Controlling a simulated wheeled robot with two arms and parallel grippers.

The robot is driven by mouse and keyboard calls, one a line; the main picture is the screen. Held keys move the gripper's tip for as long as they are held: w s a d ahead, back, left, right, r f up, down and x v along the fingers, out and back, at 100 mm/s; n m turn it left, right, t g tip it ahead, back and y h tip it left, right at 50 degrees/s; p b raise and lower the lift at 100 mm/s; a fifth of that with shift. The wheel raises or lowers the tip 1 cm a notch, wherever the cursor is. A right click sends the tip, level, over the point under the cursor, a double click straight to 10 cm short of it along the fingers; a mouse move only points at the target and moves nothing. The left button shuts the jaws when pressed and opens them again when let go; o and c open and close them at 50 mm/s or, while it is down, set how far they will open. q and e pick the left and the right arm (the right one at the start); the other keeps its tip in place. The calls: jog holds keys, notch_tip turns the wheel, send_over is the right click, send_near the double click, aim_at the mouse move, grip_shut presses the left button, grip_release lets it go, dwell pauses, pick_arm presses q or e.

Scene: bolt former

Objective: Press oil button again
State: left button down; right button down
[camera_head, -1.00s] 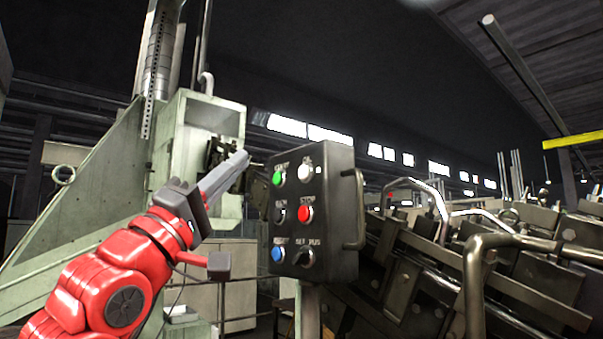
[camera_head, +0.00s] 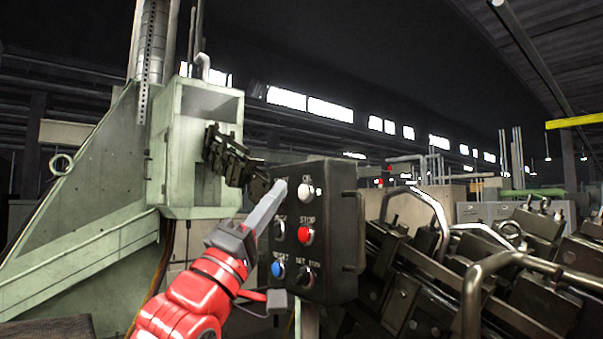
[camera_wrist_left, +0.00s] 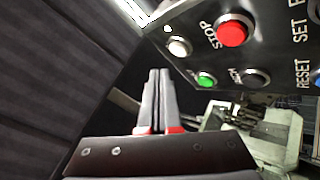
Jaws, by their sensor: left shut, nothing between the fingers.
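The dark control box (camera_head: 338,225) stands on a post in the middle of the head view. Its white oil button (camera_head: 304,191) is at the top right of the button face, and it also shows in the left wrist view (camera_wrist_left: 179,47). My left gripper (camera_head: 280,184) is shut and empty, with its tips just left of the white button in the head view. In the wrist view its fingertips (camera_wrist_left: 158,73) appear apart from the white button; the exact gap cannot be told. The gripper covers the green button in the head view. My right gripper is out of view.
The red stop button (camera_head: 305,235) sits below the white one, with a blue button (camera_head: 278,269) and a black knob (camera_head: 304,278) lower down. A handle (camera_head: 357,232) sticks out on the box's right side. Dark machinery (camera_head: 430,270) fills the right.

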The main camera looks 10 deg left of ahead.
aim_at(305, 192)
pick_arm(q)
jog(key=shift+w+d, duration=0.55)
jog(key=shift+w, duration=0.1)
dwell(1.7)
jog(key=shift+w+d, duration=0.3)
jog(key=shift+w, duration=0.05)
